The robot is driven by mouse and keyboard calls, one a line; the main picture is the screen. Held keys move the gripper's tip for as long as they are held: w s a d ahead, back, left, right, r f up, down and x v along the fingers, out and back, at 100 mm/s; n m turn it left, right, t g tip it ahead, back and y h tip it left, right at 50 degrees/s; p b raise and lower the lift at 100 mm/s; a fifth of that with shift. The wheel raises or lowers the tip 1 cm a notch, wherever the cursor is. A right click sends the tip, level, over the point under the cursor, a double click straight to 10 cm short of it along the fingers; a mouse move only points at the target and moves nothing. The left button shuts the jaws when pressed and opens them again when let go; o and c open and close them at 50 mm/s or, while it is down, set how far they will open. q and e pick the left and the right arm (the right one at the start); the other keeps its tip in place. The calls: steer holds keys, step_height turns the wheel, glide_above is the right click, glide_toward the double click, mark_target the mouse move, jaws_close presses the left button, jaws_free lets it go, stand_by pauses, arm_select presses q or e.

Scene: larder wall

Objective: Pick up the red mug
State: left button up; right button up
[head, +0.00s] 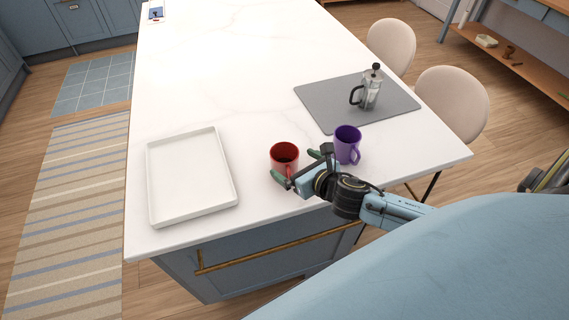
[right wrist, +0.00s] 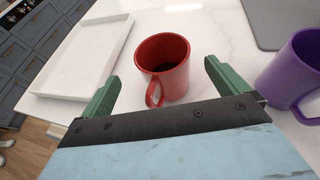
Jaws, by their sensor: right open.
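The red mug (head: 284,157) stands upright on the white countertop, between the white tray and the purple mug in the head view. In the right wrist view the red mug (right wrist: 165,66) sits just ahead of my gripper, with its handle pointing toward the palm. My right gripper (head: 296,166) is open at the near side of the red mug. In the right wrist view its green fingertips (right wrist: 160,75) are spread to the left and right of the mug, with gaps on both sides. My left gripper is not in view.
A purple mug (head: 347,144) stands close right of the gripper; it also shows in the right wrist view (right wrist: 295,75). A white tray (head: 233,198) lies to the left. The counter's far middle is clear.

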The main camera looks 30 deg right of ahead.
mark_target(278, 149)
steer(key=x, duration=0.5)
steer(key=shift+w+d+r+p, duration=0.2)
steer(key=shift+w+r+p, duration=0.05)
steer(key=shift+r+p, duration=0.05)
steer(key=shift+w+f, duration=0.2)
steer(key=shift+w, duration=0.2)
steer(key=shift+c, duration=0.5)
steer(key=c, duration=1.2)
steer(key=shift+r, duration=0.1)
steer(key=shift+c, duration=0.3)
steer(key=shift+r, duration=0.15)
